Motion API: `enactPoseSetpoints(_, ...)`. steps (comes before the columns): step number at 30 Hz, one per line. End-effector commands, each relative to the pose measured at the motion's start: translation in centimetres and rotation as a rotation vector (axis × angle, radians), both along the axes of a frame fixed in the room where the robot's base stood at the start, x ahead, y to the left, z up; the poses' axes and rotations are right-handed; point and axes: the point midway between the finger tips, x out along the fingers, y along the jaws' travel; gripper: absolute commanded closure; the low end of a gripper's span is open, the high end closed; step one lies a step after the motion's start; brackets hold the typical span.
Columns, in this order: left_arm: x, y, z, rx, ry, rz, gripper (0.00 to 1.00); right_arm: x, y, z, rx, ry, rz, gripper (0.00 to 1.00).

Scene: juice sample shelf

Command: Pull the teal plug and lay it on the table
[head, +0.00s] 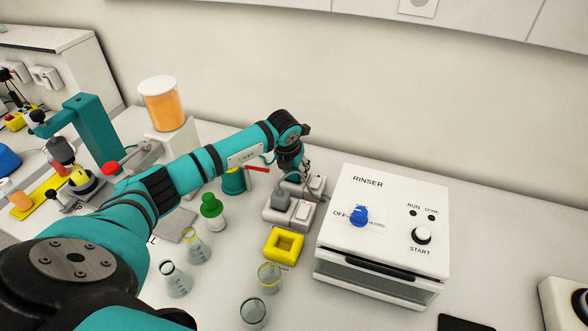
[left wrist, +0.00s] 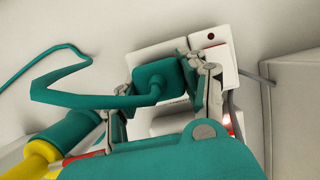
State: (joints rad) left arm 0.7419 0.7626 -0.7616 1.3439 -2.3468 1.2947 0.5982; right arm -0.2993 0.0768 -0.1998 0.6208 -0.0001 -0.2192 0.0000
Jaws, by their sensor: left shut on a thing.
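The teal plug (left wrist: 158,78) with its teal cord sits between the fingers of my left gripper (left wrist: 163,66) in the left wrist view. The gripper is shut on it. The plug is over a white socket strip (left wrist: 214,52); its pins are hidden, so I cannot tell whether it is seated. In the head view my left gripper (head: 299,174) is at the far end of the strip (head: 276,217), left of the rinser, and hides most of the plug. The table (head: 215,281) is white. My right gripper is not in view.
A grey plug (head: 282,200) is on the strip. The white rinser (head: 378,215) stands close on the right.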

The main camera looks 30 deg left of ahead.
Motion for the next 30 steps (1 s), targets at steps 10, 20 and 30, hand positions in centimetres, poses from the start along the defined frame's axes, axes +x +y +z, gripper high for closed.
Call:
enactPoseSetpoints(10, 0.19, 0.09, 0.99, 0.000, -0.006, 0.001, 1.00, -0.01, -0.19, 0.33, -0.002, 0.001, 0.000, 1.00)
enactPoseSetpoints(20, 0.12, 0.06, 1.19, 0.000, -0.004, 0.001, 1.00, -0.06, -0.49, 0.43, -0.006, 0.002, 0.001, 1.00)
enactPoseSetpoints(30, 0.10, 0.06, 1.34, 0.001, -0.004, 0.001, 1.00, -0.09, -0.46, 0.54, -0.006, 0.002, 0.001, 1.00)
